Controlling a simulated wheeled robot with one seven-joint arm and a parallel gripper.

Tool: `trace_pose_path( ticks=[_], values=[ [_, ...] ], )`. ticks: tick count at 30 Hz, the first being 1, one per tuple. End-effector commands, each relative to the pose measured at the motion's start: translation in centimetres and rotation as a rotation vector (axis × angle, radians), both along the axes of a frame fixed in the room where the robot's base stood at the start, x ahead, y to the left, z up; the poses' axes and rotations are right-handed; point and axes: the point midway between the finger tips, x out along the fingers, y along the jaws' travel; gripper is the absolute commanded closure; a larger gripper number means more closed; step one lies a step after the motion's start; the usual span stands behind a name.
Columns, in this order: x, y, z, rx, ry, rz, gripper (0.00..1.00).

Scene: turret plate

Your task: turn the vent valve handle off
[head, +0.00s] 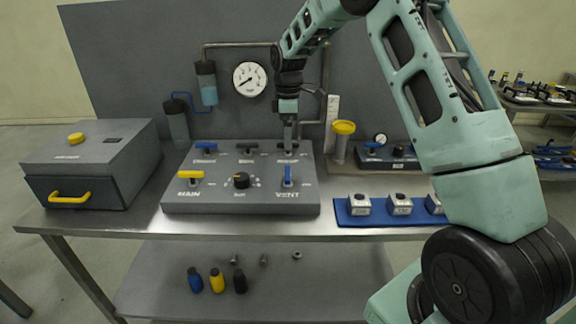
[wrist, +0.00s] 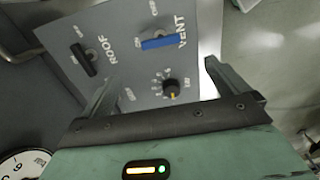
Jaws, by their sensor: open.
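The vent valve handle (head: 288,176) is a blue bar at the front right of the grey panel (head: 228,208), above the VENT label. It points front to back, across the line of the lettering. The handle also shows in the wrist view (wrist: 160,42), beyond the fingertips and clear of them. My gripper (head: 289,146) is over the panel's back right, behind the vent handle. In the wrist view my gripper (wrist: 160,64) has its fingers wide apart with nothing held. The gripper hides part of the back right handle in the head view.
A yellow MAIN handle (head: 190,175) and a black dial knob (head: 241,180) share the front row. A blue handle (head: 206,147) and a black handle (head: 247,147) are behind. A gauge (head: 250,79) and pipes stand behind; a blue mat (head: 376,219) lies right.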

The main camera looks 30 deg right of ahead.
Motion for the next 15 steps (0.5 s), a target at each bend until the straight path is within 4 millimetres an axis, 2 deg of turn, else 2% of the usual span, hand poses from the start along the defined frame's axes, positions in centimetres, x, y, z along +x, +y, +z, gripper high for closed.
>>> trace_pose_path(
  ticks=[15],
  values=[
    [-0.1,0.1,-10.3,0.0,0.002,0.0,0.01]
  ],
)
